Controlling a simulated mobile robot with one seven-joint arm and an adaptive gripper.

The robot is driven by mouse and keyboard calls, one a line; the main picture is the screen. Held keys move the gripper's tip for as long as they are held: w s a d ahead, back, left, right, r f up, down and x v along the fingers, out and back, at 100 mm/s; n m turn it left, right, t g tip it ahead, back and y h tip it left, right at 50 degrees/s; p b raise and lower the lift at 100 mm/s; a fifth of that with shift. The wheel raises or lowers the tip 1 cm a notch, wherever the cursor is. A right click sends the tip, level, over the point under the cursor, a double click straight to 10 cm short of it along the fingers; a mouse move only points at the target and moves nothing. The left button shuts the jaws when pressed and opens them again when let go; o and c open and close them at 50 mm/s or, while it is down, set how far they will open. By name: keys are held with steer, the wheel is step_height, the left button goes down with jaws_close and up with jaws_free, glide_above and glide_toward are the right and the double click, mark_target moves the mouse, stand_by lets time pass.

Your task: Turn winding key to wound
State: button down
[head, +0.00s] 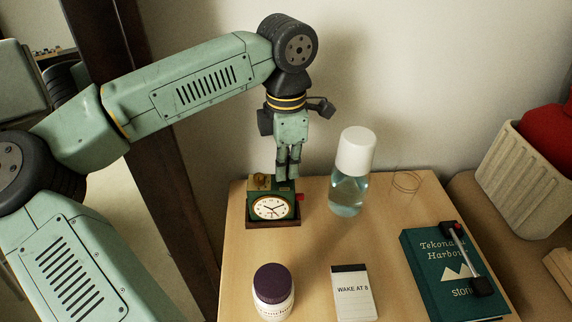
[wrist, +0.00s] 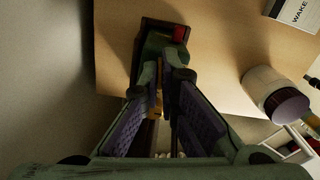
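A small green and brown alarm clock (head: 254,210) with a white dial stands at the table's back left; a red piece (head: 299,197) is on its right side. My gripper (head: 288,178) points down onto the clock's top, behind the dial. In the wrist view, the clock (wrist: 153,28) lies beyond my fingertips (wrist: 167,75), which are close together with a narrow gap. A gold strip (wrist: 158,102) shows between the fingers, near the left one. I cannot tell whether it is the winding key or whether the fingers grip it. The key is not clearly visible in the head view.
A clear bottle with a white cap (head: 355,160) stands close right of the clock. A purple-lidded jar (head: 273,290), a notepad (head: 354,292) and a teal book (head: 440,262) are nearer the front. The wooden tabletop (head: 320,243) is clear between them. A wall is behind.

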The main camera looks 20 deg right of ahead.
steer(key=m, duration=0.5)
steer(key=shift+s+m, duration=0.1)
steer(key=shift+m, duration=0.2)
steer(key=m, duration=0.8)
steer(key=shift+s+a+m+b, duration=0.1)
steer(key=shift+a+m+b, duration=0.05)
steer(key=shift+m+b, duration=0.25)
steer(key=shift+m, duration=1.8)
steer(key=c, duration=2.3)
jaws_free()
steer(key=o, duration=0.5)
steer(key=shift+c, duration=0.2)
steer(key=shift+r, duration=0.1)
